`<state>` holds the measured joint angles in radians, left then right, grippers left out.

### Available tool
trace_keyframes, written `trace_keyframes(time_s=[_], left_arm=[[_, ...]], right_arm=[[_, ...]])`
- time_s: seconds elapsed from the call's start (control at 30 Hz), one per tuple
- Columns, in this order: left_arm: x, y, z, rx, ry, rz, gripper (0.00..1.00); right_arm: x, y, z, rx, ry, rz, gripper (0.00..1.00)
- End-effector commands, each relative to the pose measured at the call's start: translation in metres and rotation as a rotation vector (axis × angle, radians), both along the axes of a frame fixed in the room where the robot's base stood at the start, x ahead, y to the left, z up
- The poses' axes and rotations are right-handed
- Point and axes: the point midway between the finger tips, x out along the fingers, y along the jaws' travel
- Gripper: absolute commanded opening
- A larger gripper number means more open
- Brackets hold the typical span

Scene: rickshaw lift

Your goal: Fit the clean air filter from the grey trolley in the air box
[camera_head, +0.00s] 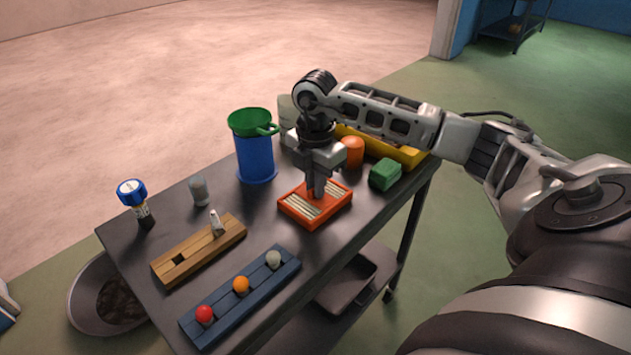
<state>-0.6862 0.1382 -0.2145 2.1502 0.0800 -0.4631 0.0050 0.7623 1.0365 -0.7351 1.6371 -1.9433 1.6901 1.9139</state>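The air filter (298,207) is a flat orange frame with pale pleats. It appears to lie flat on the top of the grey trolley (225,205), near its right front part. My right gripper (317,190) points straight down at the middle of the filter, with its fingertips at or touching it. The fingers look close together, but I cannot tell whether they grip the filter. My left gripper is not in view. No air box can be made out.
A blue can with a green funnel (254,150), an orange pot (352,151), a green block (385,174) and a yellow tray (400,152) stand around the filter. A wooden rack (205,250) and a blue rack (240,297) lie at front left. A metal basin (82,300) is on the floor.

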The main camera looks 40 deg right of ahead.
Motion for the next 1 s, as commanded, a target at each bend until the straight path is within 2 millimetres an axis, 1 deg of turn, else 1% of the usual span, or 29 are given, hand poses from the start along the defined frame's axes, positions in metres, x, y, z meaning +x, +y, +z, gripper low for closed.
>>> trace_keyframes(time_s=[0.17, 1.0], left_arm=[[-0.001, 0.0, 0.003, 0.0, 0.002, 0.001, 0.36], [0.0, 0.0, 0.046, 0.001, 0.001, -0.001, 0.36]], right_arm=[[0.0, 0.0, 0.005, 0.0, -0.001, 0.0, 0.0], [0.0, 0.0, 0.056, 0.0, -0.001, 0.0, 0.0]])
